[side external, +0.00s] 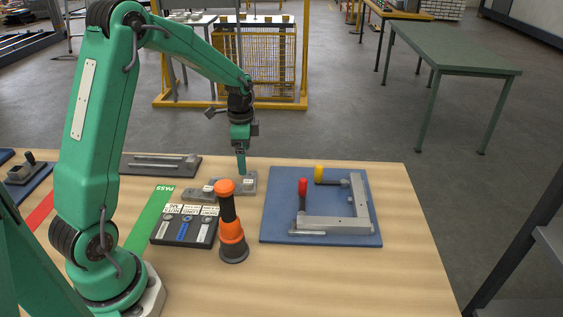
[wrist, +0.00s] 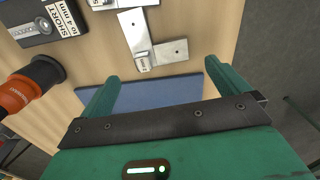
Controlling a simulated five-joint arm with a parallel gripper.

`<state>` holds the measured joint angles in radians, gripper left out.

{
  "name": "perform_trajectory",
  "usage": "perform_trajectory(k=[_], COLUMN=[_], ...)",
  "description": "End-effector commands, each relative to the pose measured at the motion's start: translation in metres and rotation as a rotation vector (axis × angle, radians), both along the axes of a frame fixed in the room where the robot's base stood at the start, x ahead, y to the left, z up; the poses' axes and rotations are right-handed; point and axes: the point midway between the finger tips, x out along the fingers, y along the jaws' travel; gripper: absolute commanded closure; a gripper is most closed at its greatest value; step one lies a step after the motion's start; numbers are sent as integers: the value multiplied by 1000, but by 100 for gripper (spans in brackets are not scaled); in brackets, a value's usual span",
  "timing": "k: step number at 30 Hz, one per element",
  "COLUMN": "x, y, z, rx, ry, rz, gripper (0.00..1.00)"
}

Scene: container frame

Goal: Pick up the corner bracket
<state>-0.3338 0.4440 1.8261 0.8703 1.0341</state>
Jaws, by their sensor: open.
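The corner bracket (side external: 248,184) is a light grey metal L-shaped piece lying on the wooden table, left of the blue mat. In the wrist view the bracket (wrist: 171,52) shows its two flat legs and a raised block near the corner. My gripper (side external: 241,171) points down close to the bracket in the side view; its exact height above it is hard to tell. In the wrist view my gripper (wrist: 161,72) has its green fingers wide apart with nothing between them, and the bracket appears beyond the fingertips.
An orange-and-black tool (side external: 233,240) stands upright in front of the bracket, beside a dark labelled gauge box (side external: 184,229). The blue mat (side external: 278,205) carries a grey metal frame (side external: 359,202) and clamps with red (side external: 303,187) and yellow handles. The front right of the table is clear.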

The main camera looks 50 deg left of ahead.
Motion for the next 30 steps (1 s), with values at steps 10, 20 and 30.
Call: perform_trajectory(k=[10, 20, 30], x=[0, 0, -2], y=[1, 0, 0], z=[-11, -28, -47], rx=[-1, 0, -2], ry=[3, 1, 4], rz=[-3, -2, -2], gripper=[0, 0, 0])
